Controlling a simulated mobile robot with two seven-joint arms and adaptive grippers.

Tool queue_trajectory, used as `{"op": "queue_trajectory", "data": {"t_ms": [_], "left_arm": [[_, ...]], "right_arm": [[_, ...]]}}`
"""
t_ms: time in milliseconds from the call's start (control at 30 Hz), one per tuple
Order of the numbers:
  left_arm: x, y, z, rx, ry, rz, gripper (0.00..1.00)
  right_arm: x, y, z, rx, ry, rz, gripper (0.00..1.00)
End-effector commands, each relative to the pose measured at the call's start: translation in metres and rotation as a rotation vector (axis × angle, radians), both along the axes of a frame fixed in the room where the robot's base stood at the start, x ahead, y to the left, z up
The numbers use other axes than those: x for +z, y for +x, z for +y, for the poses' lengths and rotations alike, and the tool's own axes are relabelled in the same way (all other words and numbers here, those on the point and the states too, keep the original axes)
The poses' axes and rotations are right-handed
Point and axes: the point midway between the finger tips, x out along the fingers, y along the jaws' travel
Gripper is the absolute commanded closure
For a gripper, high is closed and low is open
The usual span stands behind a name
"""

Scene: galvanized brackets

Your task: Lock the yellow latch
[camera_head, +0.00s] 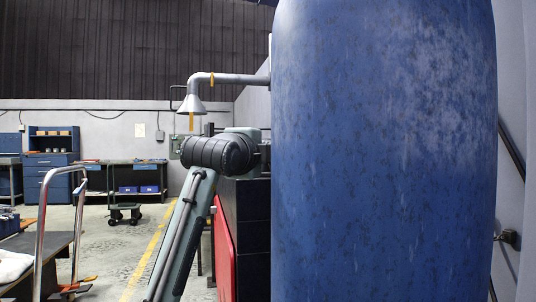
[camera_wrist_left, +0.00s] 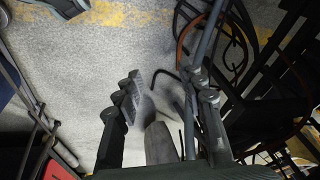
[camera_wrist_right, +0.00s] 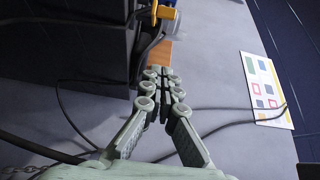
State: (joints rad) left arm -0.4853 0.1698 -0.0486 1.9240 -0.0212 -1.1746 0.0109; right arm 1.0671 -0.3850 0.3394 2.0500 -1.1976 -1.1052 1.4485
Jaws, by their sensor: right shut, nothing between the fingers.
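In the right wrist view a small yellow piece (camera_wrist_right: 166,13), which may be the latch, shows at the top edge beside a dark block. An orange-brown strip (camera_wrist_right: 158,54) lies just below it. My right gripper (camera_wrist_right: 163,73) is shut and empty, its fingertips together and overlapping the strip in the picture; I cannot tell if they touch it. My left gripper (camera_wrist_left: 168,82) is open, its fingers apart over the concrete floor. Neither gripper is visible in the head view, where only a grey-green arm of mine shows.
A big blue tank (camera_head: 385,150) fills the right of the head view and hides what is behind it. A metal funnel on a pipe (camera_head: 192,104) hangs left of it. Dark cables (camera_wrist_right: 70,115) and a coloured sheet (camera_wrist_right: 266,92) lie near the right gripper. Dark frames (camera_wrist_left: 275,75) crowd the left gripper's right side.

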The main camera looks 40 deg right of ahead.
Motion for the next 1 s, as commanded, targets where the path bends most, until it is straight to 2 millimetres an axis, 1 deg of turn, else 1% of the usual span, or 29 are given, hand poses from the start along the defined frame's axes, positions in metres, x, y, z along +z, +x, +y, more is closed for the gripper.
{"op": "queue_trajectory", "data": {"t_ms": [267,367,467,567,733,867,900,1000], "left_arm": [[0.000,-0.001,0.004,0.001,0.006,0.002,0.60],[0.001,-0.001,0.004,0.002,0.005,0.002,0.60],[0.000,-0.002,0.003,0.001,0.002,0.002,0.60],[-0.017,-0.006,0.003,0.000,-0.004,0.017,0.60],[-0.031,-0.008,0.001,0.001,-0.014,0.022,0.60],[-0.050,-0.018,0.004,-0.010,-0.006,0.040,0.60],[-0.057,-0.022,0.005,-0.014,-0.002,0.046,0.60],[-0.070,-0.030,0.007,-0.026,0.007,0.057,0.60]], "right_arm": [[0.000,0.001,-0.001,0.001,-0.003,0.003,1.00],[0.001,0.004,-0.006,0.000,-0.004,0.003,1.00],[0.002,0.010,-0.017,-0.002,-0.006,0.005,1.00],[0.003,0.019,-0.034,-0.002,-0.007,0.006,1.00],[0.002,0.038,-0.066,-0.001,-0.005,0.007,1.00],[0.002,0.052,-0.090,-0.001,-0.005,0.006,1.00],[0.002,0.060,-0.085,0.004,-0.006,0.008,1.00],[0.001,0.074,-0.080,0.004,-0.005,0.009,1.00]]}}
